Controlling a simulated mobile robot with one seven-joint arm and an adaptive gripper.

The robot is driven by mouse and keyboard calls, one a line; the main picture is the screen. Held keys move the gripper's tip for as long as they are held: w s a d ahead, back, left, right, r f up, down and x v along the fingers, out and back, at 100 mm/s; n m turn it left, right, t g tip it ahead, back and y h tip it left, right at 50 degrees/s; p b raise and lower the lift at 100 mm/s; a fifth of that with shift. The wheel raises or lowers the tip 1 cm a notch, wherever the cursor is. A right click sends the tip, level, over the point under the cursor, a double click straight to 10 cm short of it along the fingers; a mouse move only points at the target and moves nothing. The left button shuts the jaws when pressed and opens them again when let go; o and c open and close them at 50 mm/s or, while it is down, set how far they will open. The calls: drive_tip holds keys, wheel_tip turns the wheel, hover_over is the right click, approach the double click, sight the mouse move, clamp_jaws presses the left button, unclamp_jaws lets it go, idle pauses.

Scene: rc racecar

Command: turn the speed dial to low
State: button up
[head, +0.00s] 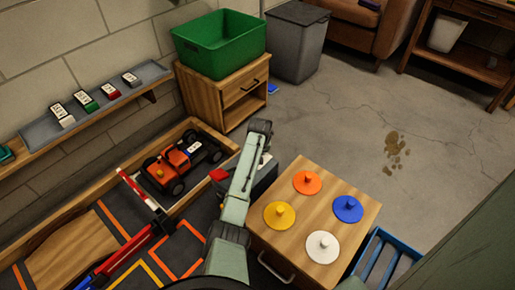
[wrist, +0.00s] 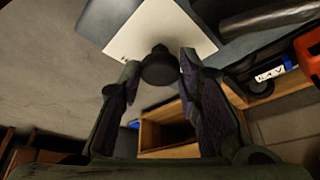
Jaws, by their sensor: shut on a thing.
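The speed dial, a dark round knob (wrist: 161,66), shows in the wrist view against a white label plate (wrist: 170,25). A black mark, partly cut off, shows at the plate's left edge; I cannot read the dial's setting. My gripper (wrist: 160,76) has its two fingers on either side of the knob, shut on it. In the head view my arm covers the gripper and the dial. Part of a dark grey box (head: 266,174) shows beside the arm there, with a red part (head: 219,174) at its left.
An orange toy car (head: 180,163) sits on the track to the left, near a red-and-white barrier (head: 138,190). A wooden cabinet (head: 300,235) with several coloured knobbed discs stands close on the right. A green bin (head: 219,45) stands on a wooden nightstand (head: 222,98) behind.

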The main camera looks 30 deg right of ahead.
idle(0.4)
drive_tip(key=o, duration=1.1)
drive_tip(key=shift+o, duration=0.2)
drive_tip(key=v, duration=1.2)
